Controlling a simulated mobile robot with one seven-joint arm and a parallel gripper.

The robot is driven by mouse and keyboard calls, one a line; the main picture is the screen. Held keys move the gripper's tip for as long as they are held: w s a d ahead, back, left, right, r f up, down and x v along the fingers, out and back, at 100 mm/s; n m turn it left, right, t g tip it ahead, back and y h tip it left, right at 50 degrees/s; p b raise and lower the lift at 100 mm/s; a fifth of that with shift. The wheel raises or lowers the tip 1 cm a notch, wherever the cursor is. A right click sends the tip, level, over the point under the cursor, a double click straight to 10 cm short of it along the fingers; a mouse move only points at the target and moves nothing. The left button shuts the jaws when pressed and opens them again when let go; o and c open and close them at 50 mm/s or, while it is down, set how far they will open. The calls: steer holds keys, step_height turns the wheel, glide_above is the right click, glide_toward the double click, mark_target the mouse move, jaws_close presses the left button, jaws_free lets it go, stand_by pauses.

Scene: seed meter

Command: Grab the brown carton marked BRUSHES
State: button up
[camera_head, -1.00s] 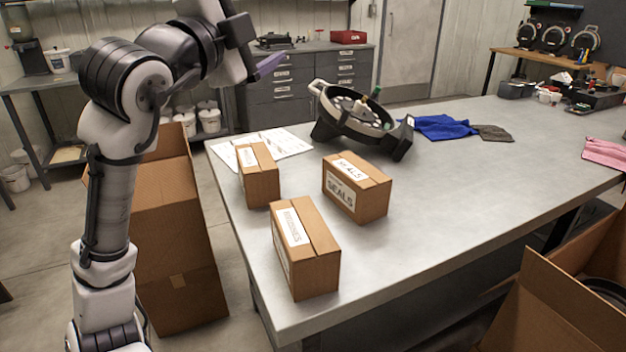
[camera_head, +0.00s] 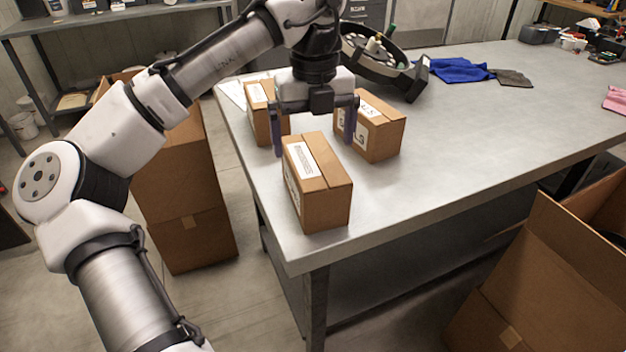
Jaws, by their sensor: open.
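Three brown cartons with white labels stand on the grey table (camera_head: 470,130). The nearest carton (camera_head: 325,205) is by the table's near left corner; its label's lettering is too blurred to read for certain. A second carton (camera_head: 259,126) stands behind it to the left, its label partly visible and unreadable. The third carton (camera_head: 383,140), marked SEALS in the earlier view, stands behind to the right. My gripper (camera_head: 314,146) points down with its fingers apart and empty. It is over the nearest carton's far end, and partly hides the two rear cartons.
A black round seed meter (camera_head: 385,70) stands behind the SEALS carton. A blue cloth (camera_head: 458,71) and a grey cloth (camera_head: 512,77) lie beyond. Large open cardboard boxes stand on the floor, left (camera_head: 185,200) and right (camera_head: 545,280). The table's middle is clear.

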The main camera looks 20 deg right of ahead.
mark_target(313, 160)
step_height(313, 160, down, 8)
steer(key=shift+w+r, duration=0.1)
steer(key=shift+w, duration=0.05)
steer(key=c, duration=1.4)
